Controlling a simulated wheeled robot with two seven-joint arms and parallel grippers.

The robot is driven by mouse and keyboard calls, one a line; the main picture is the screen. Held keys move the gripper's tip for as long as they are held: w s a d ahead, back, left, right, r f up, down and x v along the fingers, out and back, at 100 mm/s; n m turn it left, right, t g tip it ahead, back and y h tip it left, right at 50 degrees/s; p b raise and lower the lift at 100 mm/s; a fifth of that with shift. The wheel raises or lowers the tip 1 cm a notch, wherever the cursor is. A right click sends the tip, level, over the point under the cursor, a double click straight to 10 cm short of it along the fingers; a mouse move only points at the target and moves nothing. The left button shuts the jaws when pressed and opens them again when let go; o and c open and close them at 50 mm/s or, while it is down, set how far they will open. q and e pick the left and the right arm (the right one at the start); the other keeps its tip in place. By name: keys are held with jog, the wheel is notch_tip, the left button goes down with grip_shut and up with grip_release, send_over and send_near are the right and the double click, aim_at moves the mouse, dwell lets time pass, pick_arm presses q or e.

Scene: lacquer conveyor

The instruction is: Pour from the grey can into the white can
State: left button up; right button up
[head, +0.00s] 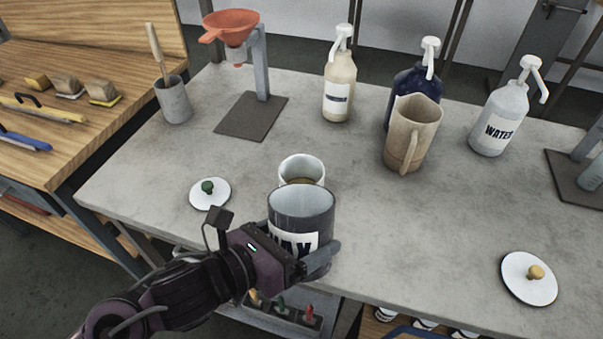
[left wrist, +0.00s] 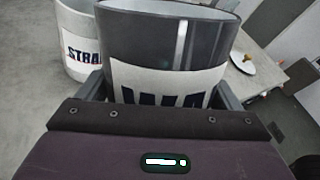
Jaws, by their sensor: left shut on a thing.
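The grey can (head: 318,208) has a white label with dark letters and looks upright. My left gripper (head: 316,262) is shut on it near the table's front edge. In the left wrist view the grey can (left wrist: 165,45) stands between the fingers of the left gripper (left wrist: 165,95). The white can (head: 302,166) is just behind the grey can, which hides its lower part. Something brownish shows inside the white can. In the left wrist view the white can (left wrist: 75,42) carries a dark-lettered label. The right gripper is in neither view.
A white lid with a green knob (head: 209,193) lies left of the cans. A lid with a yellow knob (head: 529,278) lies at the right. A beige pitcher (head: 414,135), pump bottles (head: 339,88) and a funnel stand (head: 252,115) are farther back. The tabletop between is clear.

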pick_arm(q)
jog(key=shift+s+f+b, duration=0.2)
jog(key=shift+f+b, duration=0.1)
jog(key=shift+f, duration=0.45)
jog(key=shift+s+m+t+h, duration=0.15)
jog(key=shift+m+t+h, duration=0.15)
jog(key=shift+t, duration=0.1)
jog(key=shift+s+f+m+t+b, duration=0.25)
jog(key=shift+f+m+t+b, duration=0.2)
jog(key=shift+b, duration=0.3)
jog(key=shift+s+m+h+b, duration=0.2)
jog(key=shift+m+h+b, duration=0.25)
jog(key=shift+h, duration=0.05)
jog(key=shift+s+m+t+b, duration=0.1)
jog(key=shift+m+t+b, duration=0.2)
jog(key=shift+t+b, duration=0.05)
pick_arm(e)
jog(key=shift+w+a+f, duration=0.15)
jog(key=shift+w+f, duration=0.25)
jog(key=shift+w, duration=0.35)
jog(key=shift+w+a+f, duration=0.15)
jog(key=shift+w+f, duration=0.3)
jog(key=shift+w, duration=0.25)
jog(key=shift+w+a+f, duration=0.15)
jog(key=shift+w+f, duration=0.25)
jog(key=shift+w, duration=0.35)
